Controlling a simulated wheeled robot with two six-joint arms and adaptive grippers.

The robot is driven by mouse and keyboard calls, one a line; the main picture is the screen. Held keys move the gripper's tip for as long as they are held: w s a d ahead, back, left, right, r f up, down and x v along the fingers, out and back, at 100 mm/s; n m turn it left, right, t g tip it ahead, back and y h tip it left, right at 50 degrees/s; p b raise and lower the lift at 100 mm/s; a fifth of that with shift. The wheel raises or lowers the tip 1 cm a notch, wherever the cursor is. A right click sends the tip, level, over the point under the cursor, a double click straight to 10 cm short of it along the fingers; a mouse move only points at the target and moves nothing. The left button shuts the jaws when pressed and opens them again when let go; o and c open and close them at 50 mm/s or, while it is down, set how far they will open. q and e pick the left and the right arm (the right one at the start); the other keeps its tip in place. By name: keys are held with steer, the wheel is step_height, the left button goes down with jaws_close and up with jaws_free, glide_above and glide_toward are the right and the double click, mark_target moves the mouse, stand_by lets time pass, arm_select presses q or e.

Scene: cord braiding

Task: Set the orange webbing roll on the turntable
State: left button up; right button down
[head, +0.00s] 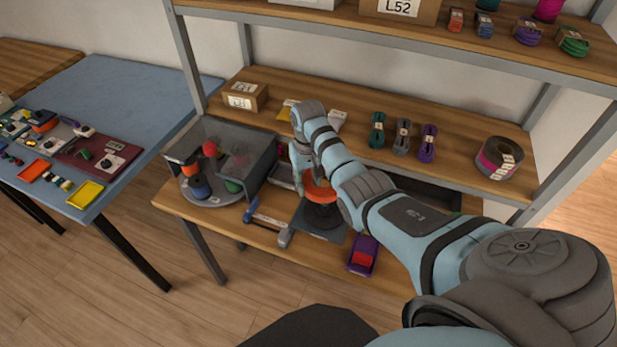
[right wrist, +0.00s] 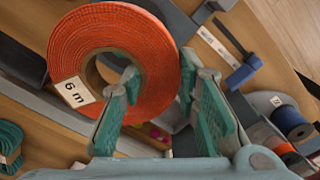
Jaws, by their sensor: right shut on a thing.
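The orange webbing roll (head: 319,191) is upper left in the right wrist view (right wrist: 157,62), with a white "6 m" label on its face. My right gripper (head: 304,180) is shut on the roll's band; in the right wrist view (right wrist: 160,78) one finger is at the centre hole and the other at the outer edge. Whether the roll still touches the dark stand (head: 322,217) below it, I cannot tell. The grey turntable (head: 216,204) is left of the roll on the lower shelf, inside a grey open-fronted housing, with several spools on it. My left gripper is out of view.
A blue-handled tool (head: 268,219) lies between turntable and roll. A purple item (head: 363,254) lies at the shelf's front edge. The housing (head: 262,152) has walls and a top around the turntable.

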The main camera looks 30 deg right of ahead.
steer(key=shift+f, duration=0.45)
steer(key=f+b, duration=0.3)
steer(key=shift+s, duration=0.3)
steer(key=shift+w+f+b, duration=0.2)
steer(key=shift+f+b, duration=0.25)
steer(key=shift+f, duration=0.4)
steer(key=shift+s+r, duration=0.1)
steer(key=c, duration=2)
jaws_free()
jaws_close()
steer(key=shift+f+b, duration=2.05)
steer(key=shift+f, duration=0.75)
